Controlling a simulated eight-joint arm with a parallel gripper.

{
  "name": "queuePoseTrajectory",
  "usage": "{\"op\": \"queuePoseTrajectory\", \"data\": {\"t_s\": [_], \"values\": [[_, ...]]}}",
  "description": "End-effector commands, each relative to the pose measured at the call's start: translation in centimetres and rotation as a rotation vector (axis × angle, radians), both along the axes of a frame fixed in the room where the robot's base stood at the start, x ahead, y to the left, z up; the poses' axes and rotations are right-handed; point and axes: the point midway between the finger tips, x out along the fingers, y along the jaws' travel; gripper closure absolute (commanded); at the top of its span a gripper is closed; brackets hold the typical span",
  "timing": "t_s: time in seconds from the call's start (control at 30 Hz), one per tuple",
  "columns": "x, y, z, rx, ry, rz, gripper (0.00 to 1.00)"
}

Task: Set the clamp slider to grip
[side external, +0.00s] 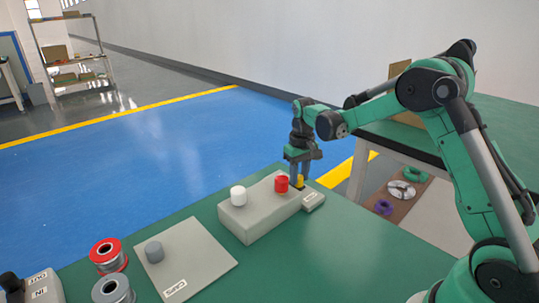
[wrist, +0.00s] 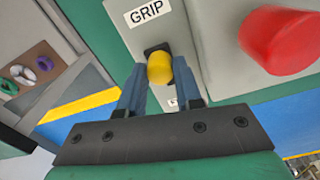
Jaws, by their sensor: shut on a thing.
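The clamp slider has a yellow knob (wrist: 160,69) on a dark base, set in a grey panel. In the wrist view it sits just below a white GRIP label (wrist: 148,12). A second label (wrist: 174,103) below the knob is mostly hidden. My gripper (wrist: 160,76) is shut on the yellow knob, with one blue-grey finger on each side.
A red button (side external: 281,184) stands close beside my gripper; it also shows in the wrist view (wrist: 280,39). A white button (side external: 238,195) is further left on the box. A grey plate with a grey knob (side external: 154,252) and two spools (side external: 108,255) lie on the green table.

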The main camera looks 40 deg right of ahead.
Motion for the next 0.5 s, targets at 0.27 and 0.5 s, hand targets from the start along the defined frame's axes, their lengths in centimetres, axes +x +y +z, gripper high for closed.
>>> {"op": "queuePoseTrajectory", "data": {"t_s": [0.27,0.5], "values": [[-1.11,-0.03,0.04,-0.001,0.005,-0.002,1.00],[-1.10,-0.07,0.01,-0.002,0.005,-0.003,0.39]]}}
